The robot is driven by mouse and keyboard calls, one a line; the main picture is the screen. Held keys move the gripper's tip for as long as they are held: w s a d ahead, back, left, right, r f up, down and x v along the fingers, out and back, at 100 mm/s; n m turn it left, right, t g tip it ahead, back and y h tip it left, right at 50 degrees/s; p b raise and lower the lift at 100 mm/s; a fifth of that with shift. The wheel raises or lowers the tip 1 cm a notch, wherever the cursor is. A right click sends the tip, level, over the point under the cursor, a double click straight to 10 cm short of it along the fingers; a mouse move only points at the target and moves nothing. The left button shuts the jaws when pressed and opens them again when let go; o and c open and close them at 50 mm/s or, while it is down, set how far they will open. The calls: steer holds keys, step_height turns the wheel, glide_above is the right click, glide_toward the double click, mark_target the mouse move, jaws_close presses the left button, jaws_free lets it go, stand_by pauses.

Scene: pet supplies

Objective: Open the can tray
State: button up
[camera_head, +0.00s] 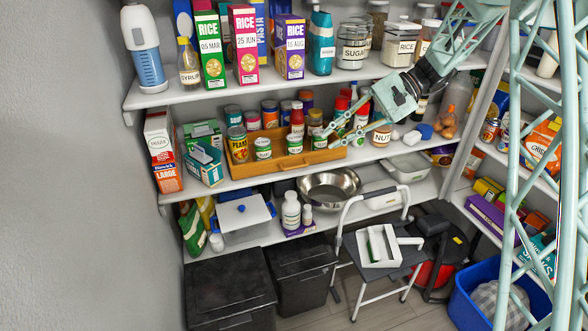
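The can tray (330,155) is an orange-brown wooden drawer-like tray on the middle shelf, with a handle (292,164) on its front. Several cans and jars stand in and behind it, including a can labelled PEANS (237,146) and a red-topped bottle (297,120). My gripper (326,138) reaches in from the upper right. Its two thin pale-teal fingers are apart, over the tray's right end, with no object visibly held. I cannot tell whether a fingertip touches the tray or the cans. The fingers partly hide the items there.
Rice boxes (243,47) and jars line the shelf above. Teal boxes (204,162) stand left of the tray; a NUTS jar (382,136) stands to its right. A metal bowl (329,188) sits below. A step stool (383,262) stands on the floor in front.

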steer(key=w+f+y, duration=0.2)
steer(key=w+f, duration=0.6)
steer(key=m+y, duration=0.2)
steer(key=y, duration=0.1)
glide_toward(298, 166)
steer(key=v, duration=0.2)
steer(key=shift+s+d+r+t+b, duration=0.15)
steer(key=shift+s+r+t+b, duration=0.15)
steer(key=shift+t+b, duration=0.15)
steer(key=shift+f, duration=0.1)
steer(key=shift+f+b+x, duration=0.1)
steer(key=shift+b+x, duration=0.3)
steer(key=shift+x, duration=3.05)
steer(key=shift+f+b+x, duration=0.15)
steer(key=shift+b+x, duration=0.25)
steer(key=shift+x, duration=3.05)
jaws_close()
